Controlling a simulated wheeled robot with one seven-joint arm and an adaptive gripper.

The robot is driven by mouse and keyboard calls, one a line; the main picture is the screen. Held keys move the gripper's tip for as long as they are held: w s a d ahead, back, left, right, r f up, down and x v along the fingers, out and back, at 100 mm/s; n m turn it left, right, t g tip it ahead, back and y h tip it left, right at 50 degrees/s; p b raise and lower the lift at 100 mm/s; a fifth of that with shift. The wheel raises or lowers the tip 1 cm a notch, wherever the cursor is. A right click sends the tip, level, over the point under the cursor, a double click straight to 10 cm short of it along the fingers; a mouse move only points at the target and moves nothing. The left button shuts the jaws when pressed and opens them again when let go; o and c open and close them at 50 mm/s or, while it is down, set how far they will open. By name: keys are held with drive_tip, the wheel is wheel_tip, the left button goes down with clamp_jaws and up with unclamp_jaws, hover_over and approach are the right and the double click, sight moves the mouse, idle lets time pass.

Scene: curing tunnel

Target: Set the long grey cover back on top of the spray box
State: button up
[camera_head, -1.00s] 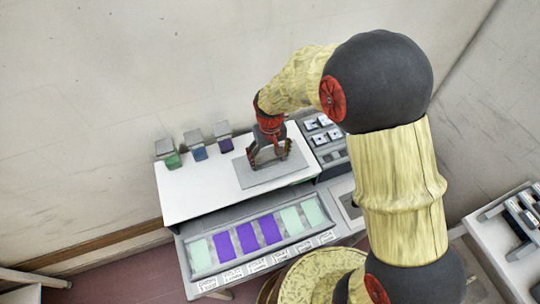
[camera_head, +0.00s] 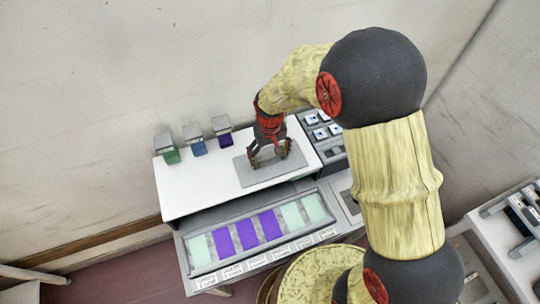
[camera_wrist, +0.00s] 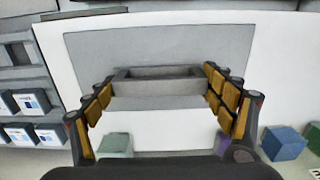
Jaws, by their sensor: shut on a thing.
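The long grey cover (camera_head: 262,175) is a flat grey plate with a raised bar-like handle, over the right part of a white top (camera_head: 195,190). My gripper (camera_head: 268,158) points down at it and is shut on the handle. In the wrist view my gripper (camera_wrist: 158,95) has one finger at each end of the handle (camera_wrist: 160,88), and the grey plate (camera_wrist: 190,45) spreads behind it. I cannot tell whether the plate touches the white top. I cannot tell which part is the spray box.
A grey tray (camera_head: 187,240) with purple and pale green panels lies in front. A rack of small blocks (camera_head: 310,120) stands at right. The white top's left part is clear.

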sight(270, 155)
drive_tip(key=shift+f, duration=0.2)
drive_tip(key=o, duration=1.3)
drive_tip(key=shift+o, duration=0.2)
wheel_tip(270, 155, up, 12)
